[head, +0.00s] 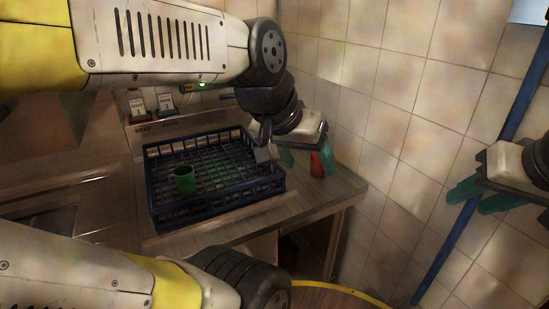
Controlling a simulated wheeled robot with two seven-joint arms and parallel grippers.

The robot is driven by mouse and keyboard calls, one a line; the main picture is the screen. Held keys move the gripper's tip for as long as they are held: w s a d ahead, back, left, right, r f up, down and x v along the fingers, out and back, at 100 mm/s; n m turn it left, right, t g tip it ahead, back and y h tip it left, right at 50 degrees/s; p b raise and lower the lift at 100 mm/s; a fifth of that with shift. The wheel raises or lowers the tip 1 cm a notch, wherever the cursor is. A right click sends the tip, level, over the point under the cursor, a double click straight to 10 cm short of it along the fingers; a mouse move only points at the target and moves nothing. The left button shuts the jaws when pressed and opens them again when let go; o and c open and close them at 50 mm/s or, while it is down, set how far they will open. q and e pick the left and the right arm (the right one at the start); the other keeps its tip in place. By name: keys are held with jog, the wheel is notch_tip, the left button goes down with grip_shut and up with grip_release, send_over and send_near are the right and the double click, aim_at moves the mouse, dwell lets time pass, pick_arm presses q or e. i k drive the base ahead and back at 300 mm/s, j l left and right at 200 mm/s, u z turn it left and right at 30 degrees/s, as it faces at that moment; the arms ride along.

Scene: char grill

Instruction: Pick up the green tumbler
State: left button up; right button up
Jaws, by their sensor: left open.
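The green tumbler (184,182) stands upright in the left part of a dark blue dish rack (222,206) on the counter. My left gripper (305,158) is open, above the counter around the right edge of the rack, well to the right of the tumbler. Its two teal fingers are apart, and nothing is clearly held. My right gripper (467,202) is at the far right in front of the tiled wall, far from the tumbler. Its teal fingers look apart and empty.
A red object (317,166) stands on the counter (340,185) by my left fingers, partly hidden. Soap containers (137,106) stand behind the rack. A tiled wall (400,120) and a blue pole (470,215) bound the right side. My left arm hides much of the top left.

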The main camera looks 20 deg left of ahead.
aim_at(184, 176)
jog(key=u, duration=0.45)
jog(key=j+u, duration=0.1)
jog(key=u, duration=0.35)
jog(key=i+u, duration=0.1)
jog(key=u, duration=1.25)
jog(key=i+j, duration=0.05)
jog(key=i, duration=0.05)
